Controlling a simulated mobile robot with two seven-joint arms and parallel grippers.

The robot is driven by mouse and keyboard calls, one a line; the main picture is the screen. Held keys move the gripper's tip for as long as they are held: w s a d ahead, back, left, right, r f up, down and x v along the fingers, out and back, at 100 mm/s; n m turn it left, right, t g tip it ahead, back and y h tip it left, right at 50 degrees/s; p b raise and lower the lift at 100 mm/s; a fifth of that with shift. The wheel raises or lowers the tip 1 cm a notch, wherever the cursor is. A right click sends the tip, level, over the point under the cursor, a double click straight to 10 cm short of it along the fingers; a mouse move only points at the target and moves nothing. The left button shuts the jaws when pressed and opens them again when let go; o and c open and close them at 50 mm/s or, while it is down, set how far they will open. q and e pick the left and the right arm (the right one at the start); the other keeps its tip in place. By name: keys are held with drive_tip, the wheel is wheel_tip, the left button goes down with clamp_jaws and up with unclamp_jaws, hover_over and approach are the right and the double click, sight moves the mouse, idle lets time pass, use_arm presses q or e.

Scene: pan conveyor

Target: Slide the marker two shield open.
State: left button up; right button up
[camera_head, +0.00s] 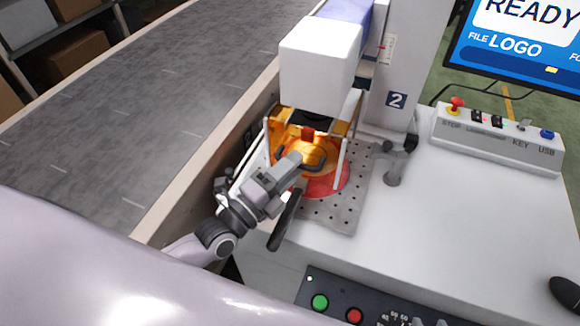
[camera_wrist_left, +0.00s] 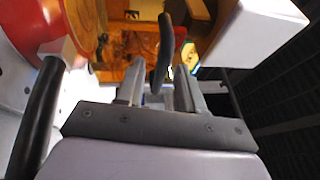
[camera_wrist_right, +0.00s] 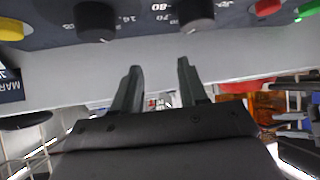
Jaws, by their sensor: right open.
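Marker two stands mid-view in the head view, labelled 2 (camera_head: 397,100). Its amber see-through shield (camera_head: 312,150) hangs under the white head, lowered around the work area. My left gripper (camera_head: 294,163) is at the shield's front. In the left wrist view the shield's dark handle (camera_wrist_left: 164,45) lies between the fingers of this gripper (camera_wrist_left: 160,68), with gaps beside it, so the jaws look open around it. My right gripper (camera_wrist_right: 159,66) is open and empty, facing the front control panel (camera_wrist_right: 120,40); it is not visible in the head view.
A red pan (camera_head: 335,182) with a black handle (camera_head: 285,220) lies on the perforated plate (camera_head: 345,217) beneath the shield, close to my left gripper. A grey conveyor (camera_head: 140,105) runs along the left. A button box (camera_head: 500,138) and a screen (camera_head: 520,45) stand right.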

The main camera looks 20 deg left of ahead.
use_arm(q)
clamp_jaws()
wheel_tip(320, 180, up, 12)
drive_tip(key=shift+f, duration=0.15)
unclamp_jaws()
drive_tip(key=shift+f, duration=0.1)
drive_tip(key=shift+s+f, duration=0.1)
use_arm(e)
drive_tip(key=shift+f, duration=0.1)
drive_tip(key=shift+f+b, duration=0.55)
drive_tip(key=shift+b, duration=0.15)
use_arm(q)
drive_tip(key=v, duration=0.7)
use_arm(e)
drive_tip(key=shift+f, duration=0.15)
